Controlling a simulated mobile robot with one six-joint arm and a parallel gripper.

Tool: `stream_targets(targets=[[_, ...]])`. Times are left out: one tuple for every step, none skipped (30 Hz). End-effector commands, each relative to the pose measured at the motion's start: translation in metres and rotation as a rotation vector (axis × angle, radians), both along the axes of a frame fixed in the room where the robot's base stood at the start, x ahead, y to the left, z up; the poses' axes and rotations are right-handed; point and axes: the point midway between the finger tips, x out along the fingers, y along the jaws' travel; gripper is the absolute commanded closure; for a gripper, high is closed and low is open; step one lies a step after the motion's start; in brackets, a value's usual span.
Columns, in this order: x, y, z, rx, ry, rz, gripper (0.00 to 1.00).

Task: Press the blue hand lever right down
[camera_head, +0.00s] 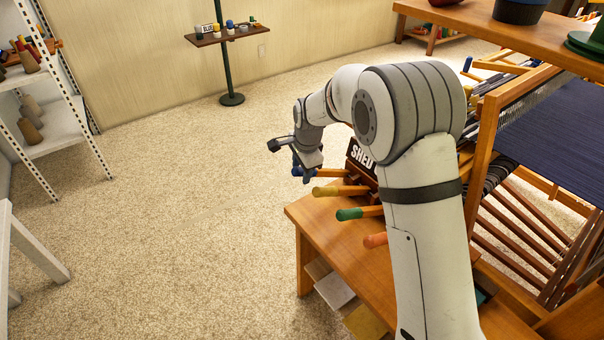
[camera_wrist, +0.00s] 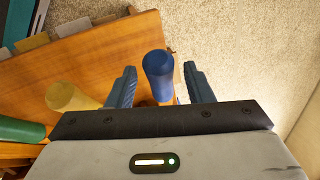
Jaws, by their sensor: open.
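The blue hand lever (camera_wrist: 158,72) shows in the wrist view as a round blue grip, end towards the camera, above the edge of a wooden bench. My gripper (camera_wrist: 160,68) is open, with one finger on each side of the blue grip and a visible gap on both sides. In the head view my gripper (camera_head: 308,160) is at the far end of the lever row and partly hides the blue lever, so its height against the others is hard to judge there.
A yellow lever (camera_head: 325,191), a green lever (camera_head: 348,214) and an orange lever (camera_head: 375,240) stick out nearer along the wooden bench (camera_head: 325,228). A partly hidden SHED sign (camera_head: 361,155) stands behind them. The loom (camera_head: 485,150) is at right. Open carpet lies left.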

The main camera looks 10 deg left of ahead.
Motion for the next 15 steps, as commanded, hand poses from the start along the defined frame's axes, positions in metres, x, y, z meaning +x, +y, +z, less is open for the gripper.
stream_targets(targets=[[0.001,0.001,-0.007,-0.001,0.002,0.000,0.53],[0.002,0.002,-0.010,-0.001,0.001,0.000,0.53],[0.002,0.002,-0.014,-0.001,0.001,0.001,0.53],[0.003,0.003,-0.016,0.000,0.000,0.001,0.53],[0.003,0.003,-0.018,0.000,0.000,0.001,0.53],[0.003,0.003,-0.019,0.000,0.000,0.001,0.53],[0.003,0.003,-0.020,0.000,0.000,0.001,0.53],[0.003,0.003,-0.020,0.000,-0.001,0.001,0.53],[0.004,0.003,-0.020,0.000,-0.001,0.001,0.53],[0.004,0.003,-0.021,0.000,-0.001,0.001,0.53],[0.003,0.003,-0.020,0.000,-0.001,0.002,0.53],[0.003,0.003,-0.020,0.000,-0.001,0.002,0.53],[0.003,0.003,-0.020,0.000,-0.001,0.002,0.53],[0.003,0.004,-0.020,0.000,-0.001,0.002,0.53],[0.003,0.004,-0.020,0.000,-0.001,0.002,0.55]])
